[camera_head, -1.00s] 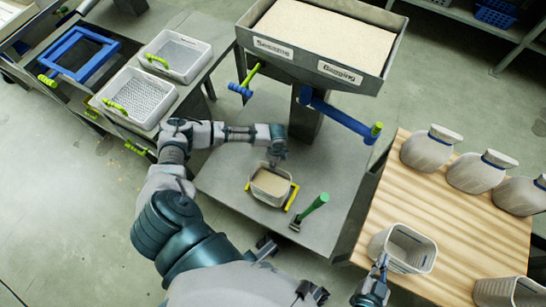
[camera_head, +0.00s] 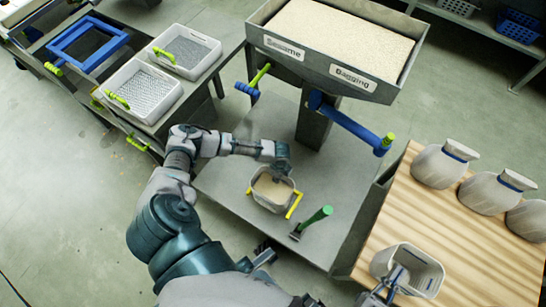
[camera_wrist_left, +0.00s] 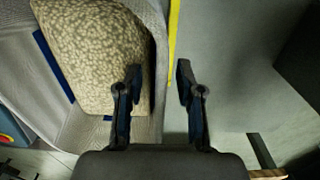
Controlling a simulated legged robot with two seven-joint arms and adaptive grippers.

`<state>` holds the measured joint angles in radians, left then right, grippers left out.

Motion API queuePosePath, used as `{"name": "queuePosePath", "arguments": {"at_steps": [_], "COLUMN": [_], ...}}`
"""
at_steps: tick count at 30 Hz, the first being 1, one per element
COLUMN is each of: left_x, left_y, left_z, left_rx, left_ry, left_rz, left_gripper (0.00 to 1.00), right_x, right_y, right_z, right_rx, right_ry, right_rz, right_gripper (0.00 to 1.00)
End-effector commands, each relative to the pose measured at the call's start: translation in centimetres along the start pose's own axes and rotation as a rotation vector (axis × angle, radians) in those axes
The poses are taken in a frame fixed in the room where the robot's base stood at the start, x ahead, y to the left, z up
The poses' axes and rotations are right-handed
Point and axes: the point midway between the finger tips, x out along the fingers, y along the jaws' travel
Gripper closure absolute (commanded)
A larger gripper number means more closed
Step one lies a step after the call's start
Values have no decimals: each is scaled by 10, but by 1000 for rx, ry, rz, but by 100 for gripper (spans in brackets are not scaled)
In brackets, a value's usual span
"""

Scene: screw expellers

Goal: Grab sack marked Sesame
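An open grey sack (camera_head: 263,201) filled with pale seeds stands on the metal platform below the hopper, between yellow guides. I cannot read any marking on it. My left gripper (camera_wrist_left: 158,78) is at this sack's rim. In the left wrist view its fingers are apart, one over the seeds (camera_wrist_left: 90,55) and one outside the sack wall (camera_wrist_left: 158,110). The hopper (camera_head: 320,72) carries the labels "Sesame" and "Bagging". My right gripper (camera_head: 390,282) is at the near side of an open grey sack (camera_head: 428,273) on the wooden table; its finger opening is unclear.
Several tied sacks (camera_head: 440,167) stand along the far side of the wooden table (camera_head: 455,240). A blue lever (camera_head: 345,122) projects from the hopper stand. Sieve trays (camera_head: 140,92) are at the left.

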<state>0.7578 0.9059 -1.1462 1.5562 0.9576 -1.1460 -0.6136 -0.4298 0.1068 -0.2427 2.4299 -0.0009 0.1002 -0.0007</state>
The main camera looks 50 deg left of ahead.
Motion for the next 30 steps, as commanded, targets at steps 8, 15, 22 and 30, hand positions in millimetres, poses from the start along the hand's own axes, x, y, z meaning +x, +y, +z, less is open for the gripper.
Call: {"name": "queuePosePath", "arguments": {"at_steps": [8,15,22,30], "left_x": [-1,-1,-2,-17], "left_y": [0,-1,-1,-2], "left_z": [-1,-1,-1,-1], "left_rx": [1,-1,0,0], "left_ry": [-1,3,4,3], "left_rz": [-1,-2,-3,-6], "left_gripper": [100,100,100,100], "right_x": [1,1,1,-1], "right_y": [1,0,0,3], "right_z": [2,3,2,11], "right_rx": [0,0,0,-8], "right_ry": [-7,-8,-9,-103], "right_rz": [0,0,0,5], "right_gripper": [100,100,100,100]}}
